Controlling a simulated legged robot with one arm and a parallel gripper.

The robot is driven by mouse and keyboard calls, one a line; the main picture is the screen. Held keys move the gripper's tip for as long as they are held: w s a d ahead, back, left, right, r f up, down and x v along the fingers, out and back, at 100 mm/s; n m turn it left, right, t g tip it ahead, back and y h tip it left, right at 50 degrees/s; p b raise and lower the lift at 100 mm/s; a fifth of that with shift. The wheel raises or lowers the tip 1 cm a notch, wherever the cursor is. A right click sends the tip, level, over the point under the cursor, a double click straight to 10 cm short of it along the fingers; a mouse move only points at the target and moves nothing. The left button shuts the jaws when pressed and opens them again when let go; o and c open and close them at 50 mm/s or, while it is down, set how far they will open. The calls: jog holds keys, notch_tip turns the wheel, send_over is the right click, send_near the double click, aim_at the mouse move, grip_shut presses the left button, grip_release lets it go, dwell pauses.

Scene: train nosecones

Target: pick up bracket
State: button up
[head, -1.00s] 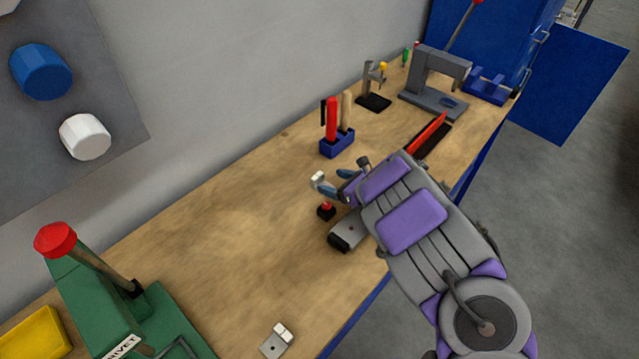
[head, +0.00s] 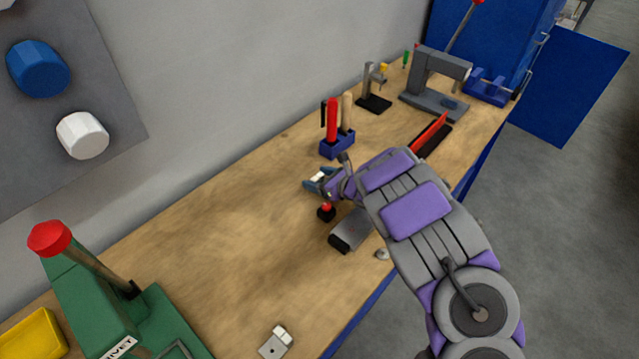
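A small silver bracket (head: 275,344) with a pale upright face lies near the front edge of the bench, at the bottom of the head view. My gripper (head: 320,180) is farther back, low over the middle of the bench. Its blue fingers point left. A small whitish metal piece (head: 318,176) shows at the fingers; it resembles the bracket's pale face. I cannot tell whether the fingers close on it. My arm and wrist hide part of the gripper.
A grey block with a black end (head: 352,232) and a small red-topped item (head: 326,211) are close to my gripper. A blue tool holder (head: 338,144) stands behind. A green rivet press (head: 95,300) is at lower left. The bench between press and gripper is mostly clear.

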aim_at(319, 178)
jog(key=c, duration=1)
notch_tip(319, 178, up, 10)
jog(key=shift+f+p, duration=0.1)
jog(key=shift+p, duration=0.95)
jog(key=s+d+r+m+t+h, duration=0.1)
jog(key=d+m+h, duration=0.2)
jog(key=d, duration=0.3)
jog(key=s+d+r+m+t+h, duration=0.1)
jog(key=d+m+t+h, duration=0.1)
jog(key=d+m+h, duration=0.2)
jog(key=s+d+r+m+t+h, duration=0.1)
jog(key=d+r+m+t+h, duration=0.1)
jog(key=d, duration=0.7)
jog(key=shift+d+m+h, duration=0.1)
jog(key=shift+m+h, duration=0.6)
jog(key=shift+h, duration=0.1)
